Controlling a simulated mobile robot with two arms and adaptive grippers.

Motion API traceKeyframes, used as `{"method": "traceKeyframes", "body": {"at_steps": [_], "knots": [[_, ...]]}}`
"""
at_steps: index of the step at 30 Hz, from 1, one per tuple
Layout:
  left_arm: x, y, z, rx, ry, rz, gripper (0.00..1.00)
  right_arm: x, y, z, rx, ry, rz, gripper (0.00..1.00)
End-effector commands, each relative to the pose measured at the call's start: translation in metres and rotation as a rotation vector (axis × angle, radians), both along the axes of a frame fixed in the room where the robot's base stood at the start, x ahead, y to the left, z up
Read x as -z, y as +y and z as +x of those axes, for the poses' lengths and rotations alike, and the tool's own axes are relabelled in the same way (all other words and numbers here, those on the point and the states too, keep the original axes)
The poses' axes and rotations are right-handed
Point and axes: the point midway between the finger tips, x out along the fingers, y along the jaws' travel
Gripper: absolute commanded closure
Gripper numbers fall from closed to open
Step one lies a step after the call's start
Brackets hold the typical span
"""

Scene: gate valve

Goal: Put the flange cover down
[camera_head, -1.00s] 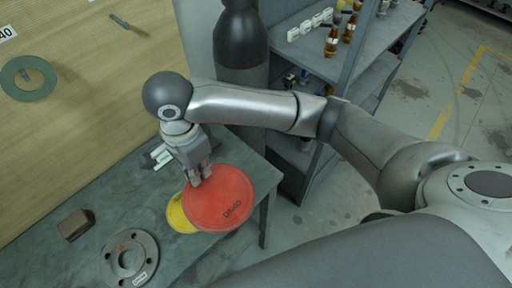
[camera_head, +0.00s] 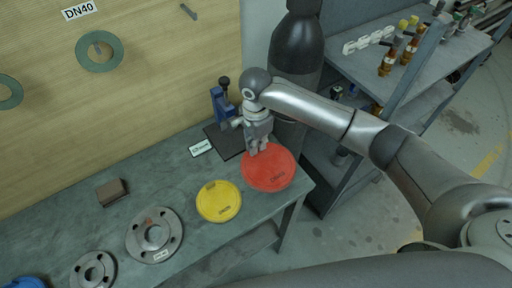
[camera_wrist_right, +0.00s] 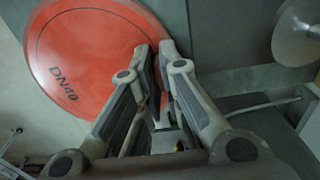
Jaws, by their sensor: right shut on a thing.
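The red round flange cover (camera_head: 270,172), marked DN40 in the wrist view (camera_wrist_right: 85,62), is over the right end of the workbench. My right gripper (camera_head: 259,149) is shut on its far edge. In the right wrist view my gripper's fingers (camera_wrist_right: 158,78) pinch the rim. The cover looks roughly level with the bench top. I cannot tell whether it touches the bench or hangs just above it. A yellow round cover (camera_head: 218,202) lies flat on the bench just left of the red one. My left gripper is out of view.
A blue tool on a dark base plate (camera_head: 228,142) stands behind the gripper. Grey flanges (camera_head: 172,245) and a brown block (camera_head: 111,190) lie on the left of the bench (camera_head: 195,175). A dark cylinder (camera_head: 295,55) and a shelf (camera_head: 372,60) stand behind and right.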

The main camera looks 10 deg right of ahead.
Motion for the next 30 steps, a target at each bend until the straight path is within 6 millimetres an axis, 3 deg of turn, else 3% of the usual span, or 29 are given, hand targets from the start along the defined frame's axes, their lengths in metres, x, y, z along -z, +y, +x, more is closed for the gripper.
{"method": "traceKeyframes", "body": {"at_steps": [6,17,18,22,30], "knots": [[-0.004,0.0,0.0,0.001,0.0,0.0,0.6,0.025,0.001,-0.002,-0.002,0.002,-0.001,1.0],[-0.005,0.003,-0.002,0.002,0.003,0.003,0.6,0.029,0.001,-0.002,-0.001,0.004,0.001,1.0],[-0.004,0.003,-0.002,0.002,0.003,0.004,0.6,0.029,0.001,-0.002,-0.002,0.002,0.0,0.88],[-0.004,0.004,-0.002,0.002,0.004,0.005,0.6,0.029,0.001,-0.002,-0.002,0.002,0.0,0.72],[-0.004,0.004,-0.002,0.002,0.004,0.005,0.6,0.028,0.001,-0.002,-0.001,0.001,0.001,0.72]]}}
